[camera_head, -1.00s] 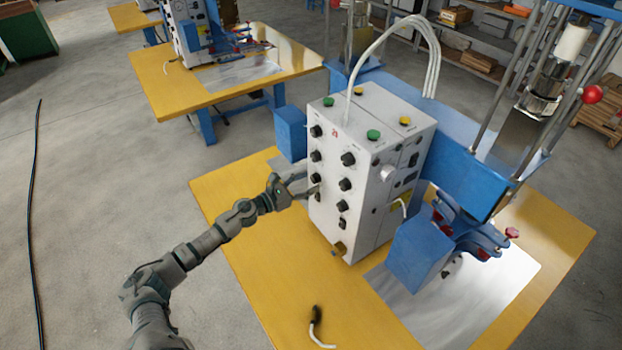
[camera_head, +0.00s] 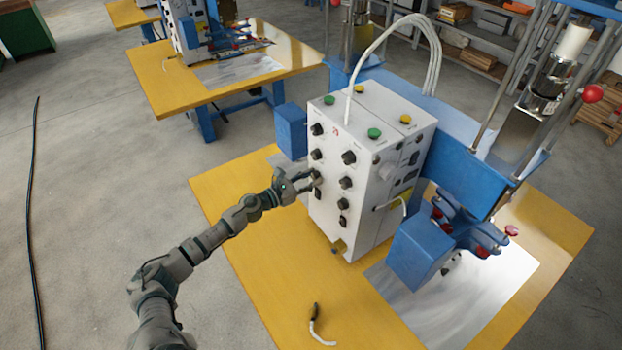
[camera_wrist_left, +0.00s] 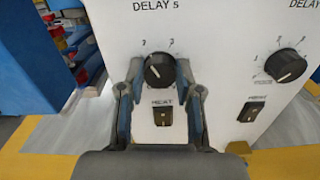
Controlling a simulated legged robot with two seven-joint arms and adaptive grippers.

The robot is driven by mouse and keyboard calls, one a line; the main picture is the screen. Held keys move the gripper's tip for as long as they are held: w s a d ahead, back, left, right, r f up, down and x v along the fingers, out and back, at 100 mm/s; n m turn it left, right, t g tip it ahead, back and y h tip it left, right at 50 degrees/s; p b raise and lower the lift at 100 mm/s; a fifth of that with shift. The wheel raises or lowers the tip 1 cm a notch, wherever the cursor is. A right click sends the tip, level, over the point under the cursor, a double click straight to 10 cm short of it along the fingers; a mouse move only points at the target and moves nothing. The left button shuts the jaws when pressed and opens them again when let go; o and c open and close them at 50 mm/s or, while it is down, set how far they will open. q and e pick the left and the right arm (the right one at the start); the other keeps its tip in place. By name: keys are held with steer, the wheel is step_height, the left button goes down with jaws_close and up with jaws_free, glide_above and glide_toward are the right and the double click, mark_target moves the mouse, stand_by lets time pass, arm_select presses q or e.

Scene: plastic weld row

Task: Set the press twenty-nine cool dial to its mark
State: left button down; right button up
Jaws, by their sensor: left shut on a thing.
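The press control box (camera_head: 359,225) is white with black dials, switches and a red mark on its front. My left gripper (camera_head: 312,178) reaches it from the left, at the lowest dial of the left column. In the left wrist view that black dial (camera_wrist_left: 158,72) sits between the two fingertips of my left gripper (camera_wrist_left: 160,80), which are shut on it. It is above a HEAT switch (camera_wrist_left: 163,116) and below the words "DELAY s". Its own label is not readable, and its small scale is partly covered by the fingers. My right gripper is not in view.
A second dial (camera_wrist_left: 286,66) with its own HEAT switch (camera_wrist_left: 251,111) is to the right. A blue block (camera_head: 290,132) stands beside the box's left side. A loose cable (camera_head: 318,326) lies on the yellow table (camera_head: 240,215). White cables arch over the box.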

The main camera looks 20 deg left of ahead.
arm_select(q)
steer(key=shift+f, duration=0.1)
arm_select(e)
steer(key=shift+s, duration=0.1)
arm_select(q)
steer(key=shift+n, duration=0.4)
steer(key=shift+n+p, duration=0.3)
steer(key=n+p, duration=0.2)
steer(key=n, duration=0.3)
steer(key=n+p, duration=0.2)
steer(key=n, duration=0.2)
steer(key=shift+n, duration=0.4)
steer(key=n+p, duration=0.4)
steer(key=n, duration=0.2)
steer(key=shift+s, duration=0.1)
steer(key=shift+f+n+p, duration=0.15)
steer(key=shift+n+p, duration=0.25)
steer(key=shift+n, duration=0.6)
steer(key=shift+f+n+p, duration=0.1)
steer(key=shift+n+p, duration=0.3)
steer(key=shift+n, duration=0.6)
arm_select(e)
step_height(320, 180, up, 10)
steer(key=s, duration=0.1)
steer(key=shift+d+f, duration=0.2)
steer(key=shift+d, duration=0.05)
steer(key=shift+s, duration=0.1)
